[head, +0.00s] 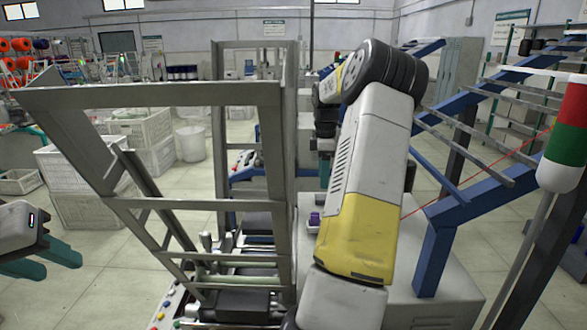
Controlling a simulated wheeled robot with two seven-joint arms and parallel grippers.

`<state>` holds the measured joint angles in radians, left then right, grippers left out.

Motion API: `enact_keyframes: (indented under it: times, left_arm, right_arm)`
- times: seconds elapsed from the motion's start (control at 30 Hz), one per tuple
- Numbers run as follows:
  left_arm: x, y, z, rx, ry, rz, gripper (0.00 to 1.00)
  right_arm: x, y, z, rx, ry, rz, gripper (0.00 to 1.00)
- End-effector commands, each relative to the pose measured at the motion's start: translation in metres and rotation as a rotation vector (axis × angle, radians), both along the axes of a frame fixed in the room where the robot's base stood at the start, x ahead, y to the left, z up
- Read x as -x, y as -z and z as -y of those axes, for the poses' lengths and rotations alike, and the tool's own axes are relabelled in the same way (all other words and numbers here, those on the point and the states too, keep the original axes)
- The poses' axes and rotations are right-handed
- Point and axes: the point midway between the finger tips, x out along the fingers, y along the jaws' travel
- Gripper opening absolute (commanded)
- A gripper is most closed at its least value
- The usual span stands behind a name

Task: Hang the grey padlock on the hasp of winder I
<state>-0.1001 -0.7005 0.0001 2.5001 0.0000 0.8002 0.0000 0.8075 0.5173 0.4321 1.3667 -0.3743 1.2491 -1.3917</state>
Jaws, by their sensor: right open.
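I cannot make out the grey padlock, the hasp or a label reading winder I. A machine with a tall grey metal frame (155,95) and dark rollers (240,305) stands in front of me; I cannot tell which winder it is. My left gripper (48,266) is at the left edge, its teal fingers apart and empty, left of the frame. My right arm rises through the middle and bends away from me. Its gripper (326,172) is mostly hidden behind the arm, low beyond the grey frame; only a small teal part shows.
A small purple object (315,219) sits on a grey surface beside my right arm. Blue sloping racks (435,245) and a red-white-green signal lamp (566,135) stand at right. White crates (75,168) and a white bin (191,144) stand behind left. Floor is clear at lower left.

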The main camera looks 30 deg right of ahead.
Motion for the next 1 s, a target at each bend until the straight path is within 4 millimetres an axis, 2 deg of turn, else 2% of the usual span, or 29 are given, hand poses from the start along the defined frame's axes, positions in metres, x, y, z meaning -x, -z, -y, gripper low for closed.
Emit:
enact_keyframes:
  times: [0.2,0.5,0.97,1.0]
  left_arm:
    - [0.0,0.0,0.0,0.0,0.0,0.0,0.38]
    - [0.0,0.0,0.0,0.0,0.0,0.0,0.38]
    - [0.0,0.0,0.0,0.0,0.0,0.0,0.38]
    - [0.0,0.0,0.0,0.0,0.0,0.0,0.38]
  right_arm:
    - [0.001,0.03,-0.001,-0.002,0.002,-0.002,0.56]
    - [0.0,0.06,-0.001,-0.002,0.001,-0.001,0.56]
    - [0.0,0.067,-0.001,0.0,0.002,-0.001,0.56]
    - [0.0,0.067,-0.001,0.0,0.002,-0.001,0.48]
